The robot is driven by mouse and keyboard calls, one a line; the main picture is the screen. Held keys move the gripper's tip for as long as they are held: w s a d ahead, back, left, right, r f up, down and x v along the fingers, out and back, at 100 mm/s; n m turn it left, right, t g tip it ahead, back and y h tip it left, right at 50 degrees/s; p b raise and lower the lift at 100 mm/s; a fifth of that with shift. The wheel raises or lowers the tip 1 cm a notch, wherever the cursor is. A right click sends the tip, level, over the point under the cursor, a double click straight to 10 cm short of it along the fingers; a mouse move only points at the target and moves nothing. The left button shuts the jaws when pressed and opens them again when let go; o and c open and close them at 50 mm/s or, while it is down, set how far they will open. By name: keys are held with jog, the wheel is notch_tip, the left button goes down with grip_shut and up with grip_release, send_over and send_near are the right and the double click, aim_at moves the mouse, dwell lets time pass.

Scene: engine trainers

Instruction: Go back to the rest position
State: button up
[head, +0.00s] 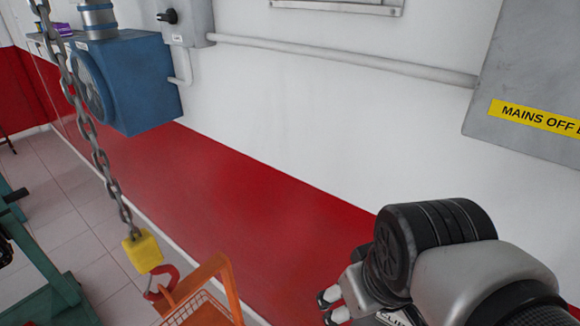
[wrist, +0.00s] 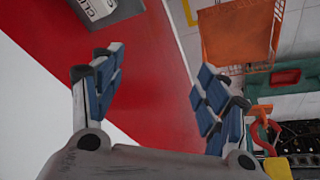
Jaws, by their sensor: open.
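My gripper (head: 329,307) is at the lower right of the head view, in front of the red lower band of the wall. In the wrist view my gripper (wrist: 158,82) has its two blue-padded fingers spread wide, with nothing between them. Only the red and white wall surface shows behind the gap. The gripper is open and empty. It appears to touch nothing.
A chain (head: 92,135) with a yellow block (head: 142,251) and red hook (head: 162,284) hangs left. An orange frame (head: 205,285) stands below, beside my gripper. A blue box (head: 130,85), conduit (head: 340,58) and grey panel (head: 525,75) line the wall. Green framework (head: 45,270) stands lower left.

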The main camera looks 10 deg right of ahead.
jog(key=shift+s+a+r+m+t, duration=0.15)
jog(key=shift+s+a+m+t, duration=0.15)
jog(key=shift+s+a+m, duration=0.6)
jog(key=shift+s+a, duration=0.1)
jog(key=shift+a, duration=0.05)
notch_tip(320, 180, down, 15)
jog(key=b, duration=1.5)
